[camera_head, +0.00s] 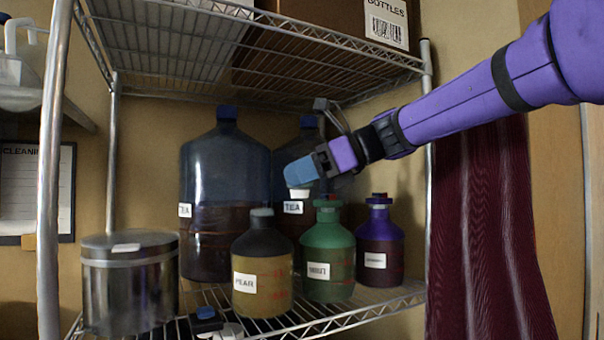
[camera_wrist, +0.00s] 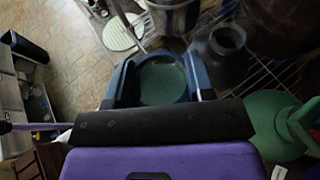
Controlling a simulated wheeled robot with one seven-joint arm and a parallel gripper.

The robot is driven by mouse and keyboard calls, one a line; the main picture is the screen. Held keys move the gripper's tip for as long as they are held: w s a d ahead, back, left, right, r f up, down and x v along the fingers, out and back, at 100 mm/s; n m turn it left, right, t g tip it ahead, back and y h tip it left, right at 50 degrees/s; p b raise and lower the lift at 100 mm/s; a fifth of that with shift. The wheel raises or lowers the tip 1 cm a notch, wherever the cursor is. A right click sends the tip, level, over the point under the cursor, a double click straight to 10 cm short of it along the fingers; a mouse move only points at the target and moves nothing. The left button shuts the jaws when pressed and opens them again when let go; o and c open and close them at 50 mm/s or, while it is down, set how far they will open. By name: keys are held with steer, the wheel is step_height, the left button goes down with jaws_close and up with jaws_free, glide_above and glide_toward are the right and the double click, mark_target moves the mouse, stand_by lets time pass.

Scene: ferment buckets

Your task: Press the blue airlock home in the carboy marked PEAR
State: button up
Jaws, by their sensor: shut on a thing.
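The PEAR carboy (camera_head: 262,272) stands on the wire shelf, dark at the top with a yellowish lower part and a white PEAR label. Its neck looks open; a dark open-necked carboy, likely the same one, shows in the wrist view (camera_wrist: 226,60). My gripper (camera_head: 303,170) is shut on the blue airlock, whose pale lower end (camera_head: 299,193) points down. In the wrist view the airlock (camera_wrist: 163,84) is a blue rim around a teal middle between my two fingers. It is held in the air, apart from the PEAR carboy, higher and to the right of its neck.
A green carboy (camera_head: 327,262) and a purple-topped carboy (camera_head: 380,250) stand right of PEAR. Big TEA bottles (camera_head: 220,175) stand behind. A steel pot (camera_head: 130,285) is at the left. Small dark items (camera_head: 206,318) lie in front. An upper wire shelf (camera_head: 250,45) hangs overhead.

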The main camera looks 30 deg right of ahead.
steer(key=shift+w+a+f, duration=0.35)
steer(key=shift+w+f, duration=0.05)
steer(key=shift+w, duration=1.7)
steer(key=shift+w+a+f, duration=0.4)
steer(key=shift+w+f, duration=0.05)
steer(key=shift+w, duration=1.7)
steer(key=shift+w+a+f, duration=0.35)
steer(key=shift+w+f, duration=0.05)
steer(key=shift+w, duration=1.7)
steer(key=shift+f, duration=0.75)
stand_by(0.9)
